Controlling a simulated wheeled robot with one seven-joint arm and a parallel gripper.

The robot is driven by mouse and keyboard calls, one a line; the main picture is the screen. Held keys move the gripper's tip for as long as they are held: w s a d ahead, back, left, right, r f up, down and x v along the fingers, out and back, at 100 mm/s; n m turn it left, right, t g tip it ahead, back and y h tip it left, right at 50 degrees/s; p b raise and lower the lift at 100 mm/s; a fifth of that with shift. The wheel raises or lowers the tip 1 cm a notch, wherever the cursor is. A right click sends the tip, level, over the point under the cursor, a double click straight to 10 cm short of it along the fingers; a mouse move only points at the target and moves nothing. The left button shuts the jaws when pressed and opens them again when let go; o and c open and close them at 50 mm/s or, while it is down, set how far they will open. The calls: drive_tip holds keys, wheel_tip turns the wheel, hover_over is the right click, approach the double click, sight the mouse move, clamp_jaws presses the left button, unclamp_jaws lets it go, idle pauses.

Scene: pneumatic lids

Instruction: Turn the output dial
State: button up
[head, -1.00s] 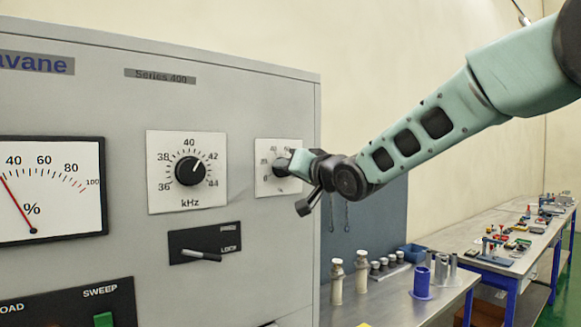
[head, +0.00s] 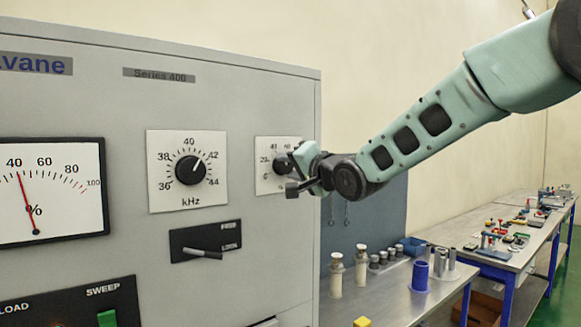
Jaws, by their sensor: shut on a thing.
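The output dial is the small black knob (head: 281,165) on the white scale plate (head: 264,181) at the right edge of the grey cabinet front. My gripper (head: 293,167) is at this knob and shut on it, coming from the right. The gripper covers the right part of the plate and much of the knob, so the pointer cannot be read. The percent meter (head: 62,205) at the left has its red needle a little above 40.
A larger kHz dial (head: 190,170) sits left of the plate, with a lever switch (head: 203,254) below it. A metal bench (head: 395,300) with bottles and a blue cylinder (head: 420,276) stands right of the cabinet. Open air surrounds my arm.

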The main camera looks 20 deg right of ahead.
drive_tip(key=o, duration=1)
drive_tip(key=v, duration=1.7)
drive_tip(key=shift+s+p, duration=0.2)
drive_tip(key=shift+p, duration=0.15)
